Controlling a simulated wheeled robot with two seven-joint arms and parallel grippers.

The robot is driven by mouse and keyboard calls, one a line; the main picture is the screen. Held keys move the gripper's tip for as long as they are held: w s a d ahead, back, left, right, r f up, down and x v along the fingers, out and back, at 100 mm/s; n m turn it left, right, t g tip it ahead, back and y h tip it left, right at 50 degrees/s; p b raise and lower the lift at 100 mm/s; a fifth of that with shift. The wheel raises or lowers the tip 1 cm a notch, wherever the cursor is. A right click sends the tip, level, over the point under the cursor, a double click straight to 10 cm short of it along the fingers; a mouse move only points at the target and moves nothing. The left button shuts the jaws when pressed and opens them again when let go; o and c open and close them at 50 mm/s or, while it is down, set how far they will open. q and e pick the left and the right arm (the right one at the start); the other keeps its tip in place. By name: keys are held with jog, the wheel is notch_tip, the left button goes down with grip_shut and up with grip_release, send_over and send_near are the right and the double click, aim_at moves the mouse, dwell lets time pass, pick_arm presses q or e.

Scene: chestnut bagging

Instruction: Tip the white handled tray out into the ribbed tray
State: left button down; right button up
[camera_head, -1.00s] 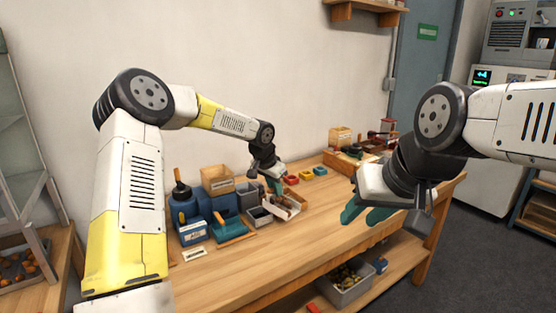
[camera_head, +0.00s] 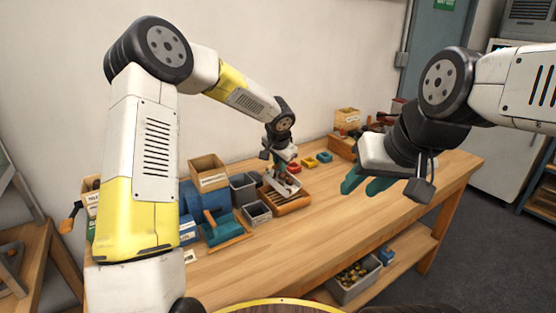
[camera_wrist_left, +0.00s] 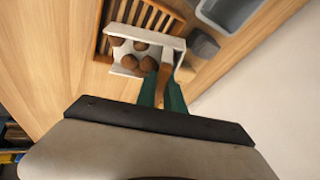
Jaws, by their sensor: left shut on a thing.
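My left gripper (camera_head: 280,169) is shut on the handle of the white handled tray (camera_head: 283,184). In the left wrist view its green fingers (camera_wrist_left: 162,92) close around the brown handle (camera_wrist_left: 165,76). The white tray also shows there (camera_wrist_left: 172,42), with several brown chestnuts (camera_wrist_left: 128,61) in it. The ribbed tray (camera_head: 296,205), wooden with slats, lies on the bench under and beside the white tray. It shows in the left wrist view (camera_wrist_left: 101,46), partly hidden by the white tray. My right gripper (camera_head: 367,184) is open and empty above the bench's right part.
The bench (camera_head: 310,235) is clear in front.

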pick_arm(q)
jog(key=shift+s+d+r+m+t+y, duration=0.2)
jog(key=shift+s+d+r+t+y, duration=0.25)
jog(key=shift+d, duration=0.1)
jog(key=shift+s+d+r+m+t+y, duration=0.2)
jog(key=shift+s+d+r+t+y, duration=0.15)
jog(key=shift+d+t+y, duration=0.15)
jog(key=shift+s+d+r+m+t+y, duration=0.15)
jog(key=shift+s+d+t+y, duration=0.35)
jog(key=shift+t+y, duration=0.1)
jog(key=shift+s+d+r+m+t+y, duration=0.1)
jog(key=shift+s+d+m+t+y, duration=0.05)
jog(key=shift+s+d+t+y, duration=0.35)
jog(key=shift+w, duration=0.15)
jog(key=a, duration=0.1)
jog(key=w+a+g+h, duration=0.1)
jog(key=w+a+n+g+h, duration=0.1)
jog(key=shift+f+h, duration=0.25)
jog(key=shift+f, duration=0.05)
jog(key=shift+w+a+f+n+g+h, duration=0.3)
jog(key=shift+w+a+f+g+h, duration=0.45)
jog(key=shift+w+a+g+h, duration=0.3)
jog(key=shift+w+a+r+g+h, duration=0.2)
jog(key=shift+a+r+g+h, duration=0.1)
jog(key=shift+g+h, duration=0.4)
